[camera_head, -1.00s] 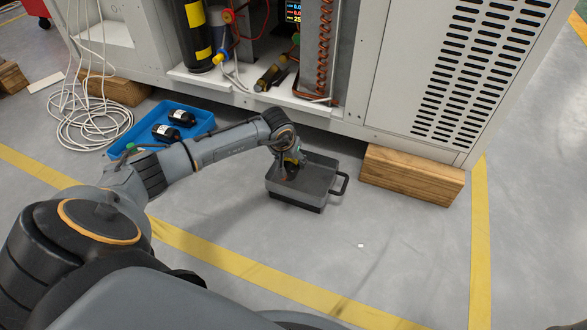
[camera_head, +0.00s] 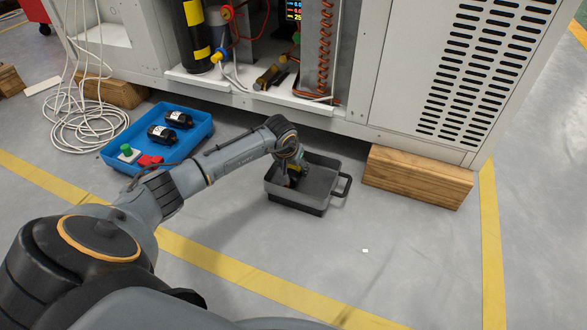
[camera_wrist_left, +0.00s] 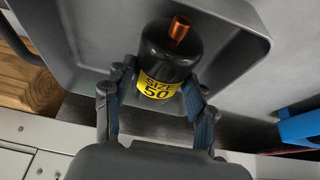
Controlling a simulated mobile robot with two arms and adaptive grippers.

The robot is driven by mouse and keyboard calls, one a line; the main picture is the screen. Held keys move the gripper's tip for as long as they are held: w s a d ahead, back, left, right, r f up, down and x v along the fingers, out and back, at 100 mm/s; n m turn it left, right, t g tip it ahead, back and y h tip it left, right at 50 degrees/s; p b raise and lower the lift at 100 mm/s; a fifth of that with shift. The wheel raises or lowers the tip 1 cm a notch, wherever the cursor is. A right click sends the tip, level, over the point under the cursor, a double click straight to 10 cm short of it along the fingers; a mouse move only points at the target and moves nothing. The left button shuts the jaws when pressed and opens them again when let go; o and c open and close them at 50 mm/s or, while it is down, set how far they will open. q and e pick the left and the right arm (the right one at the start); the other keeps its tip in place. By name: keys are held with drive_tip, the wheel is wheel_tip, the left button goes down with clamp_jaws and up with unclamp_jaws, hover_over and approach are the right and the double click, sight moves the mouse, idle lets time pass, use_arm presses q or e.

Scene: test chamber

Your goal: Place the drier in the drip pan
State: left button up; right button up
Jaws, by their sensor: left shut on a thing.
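The drier (camera_wrist_left: 168,62) is a black cylinder with a copper stub and a yellow band reading "SIZE 50". My left gripper (camera_wrist_left: 158,92) is shut on it, one finger on each side, in the left wrist view. The drip pan (camera_head: 322,180) is a dark grey tray with a black handle on the floor in front of the machine. In the head view my left gripper (camera_head: 295,172) reaches down into the pan's left part and mostly hides the drier. The pan (camera_wrist_left: 235,38) lies behind the drier in the wrist view. I cannot tell whether the drier touches its bottom. My right gripper is not in view.
A blue tray (camera_head: 193,143) with two black cylinders and small red and green items stands left of the pan. The open machine cabinet (camera_head: 400,70) is behind, on wooden blocks (camera_head: 417,178). Coiled white cable (camera_head: 85,125) lies at left.

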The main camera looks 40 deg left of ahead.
use_arm(q)
drive_tip(key=shift+f, duration=0.15)
drive_tip(key=o, duration=1.6)
drive_tip(key=shift+c, duration=0.2)
